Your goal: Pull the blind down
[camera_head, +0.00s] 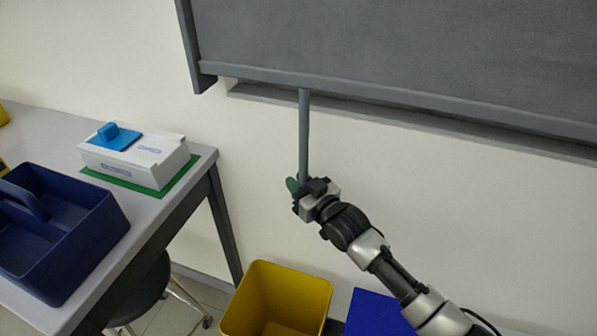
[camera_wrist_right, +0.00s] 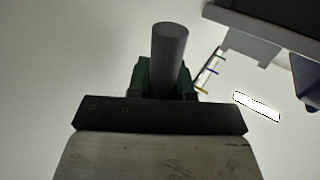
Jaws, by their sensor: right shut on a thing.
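The grey blind (camera_head: 400,45) fills the upper right of the head view, with a straight bar along its lower edge. A grey pull rod (camera_head: 304,135) hangs down from that bar. My right gripper (camera_head: 303,187) is shut on the lower part of the rod, in front of the wall. In the right wrist view the rod (camera_wrist_right: 170,55) rises between the green fingertips of the gripper (camera_wrist_right: 165,80). The rod's lower end is hidden by the gripper. My left gripper is not in view.
A table (camera_head: 172,210) at left holds a dark blue caddy (camera_head: 75,255) and a white box (camera_head: 140,165) with a blue lid piece. A yellow bin (camera_head: 277,300), a blue object (camera_head: 375,315) and a stool (camera_head: 145,290) stand below. The wall around the rod is clear.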

